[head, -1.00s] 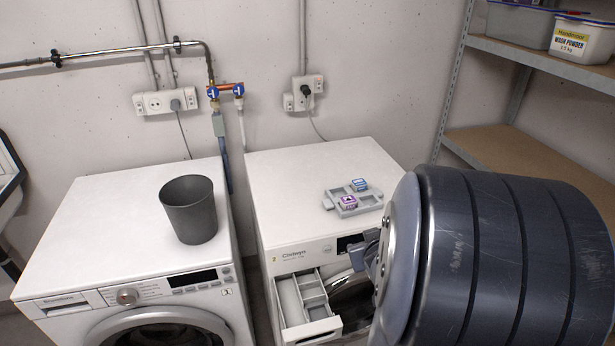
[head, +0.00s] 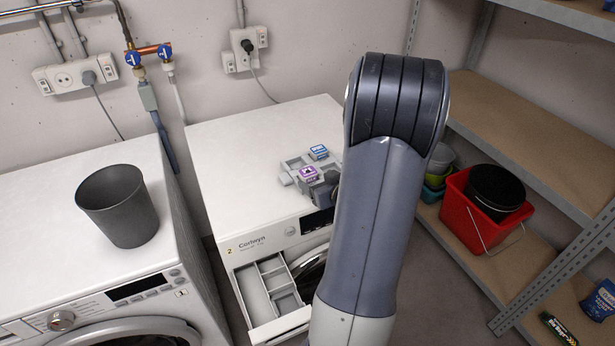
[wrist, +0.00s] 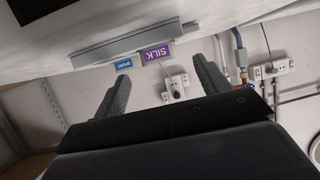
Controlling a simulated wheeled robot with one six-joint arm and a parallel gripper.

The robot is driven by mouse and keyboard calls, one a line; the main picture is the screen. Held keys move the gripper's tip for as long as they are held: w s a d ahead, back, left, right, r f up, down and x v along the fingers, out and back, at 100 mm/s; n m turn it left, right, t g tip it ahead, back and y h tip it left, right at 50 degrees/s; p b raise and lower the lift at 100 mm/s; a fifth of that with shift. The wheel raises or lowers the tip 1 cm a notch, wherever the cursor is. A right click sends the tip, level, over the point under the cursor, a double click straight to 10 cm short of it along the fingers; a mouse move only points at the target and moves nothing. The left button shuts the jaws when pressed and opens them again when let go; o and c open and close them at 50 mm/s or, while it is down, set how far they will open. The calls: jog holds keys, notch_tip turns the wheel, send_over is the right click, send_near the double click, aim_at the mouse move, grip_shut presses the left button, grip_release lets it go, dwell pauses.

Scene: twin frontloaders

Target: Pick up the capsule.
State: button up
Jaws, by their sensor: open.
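Two small capsule boxes sit in a light grey tray (head: 287,178) on top of the right washer. One is purple (head: 308,173) and the other blue (head: 318,152). In the wrist view, upside down, the purple one reads SILK (wrist: 156,53) and the blue one (wrist: 124,65) seems to read SPORT. My gripper (wrist: 160,70) is open and empty, its fingers pointing towards the tray and the two boxes. In the head view a dark part of my gripper shows at the tray's front right, close to the purple box; my arm hides the rest.
The right washer (head: 235,135) has its detergent drawer (head: 265,300) pulled out. A dark grey bin (head: 120,207) stands on the left washer (head: 45,175). At the right, a shelf unit (head: 520,130) holds a red bucket (head: 468,215). The right washer's top is clear left of the tray.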

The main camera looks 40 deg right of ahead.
aim_at(310, 174)
jog(key=shift+x, duration=2.65)
jog(key=shift+r, duration=0.15)
jog(key=shift+c, duration=0.4)
jog(key=c, duration=1)
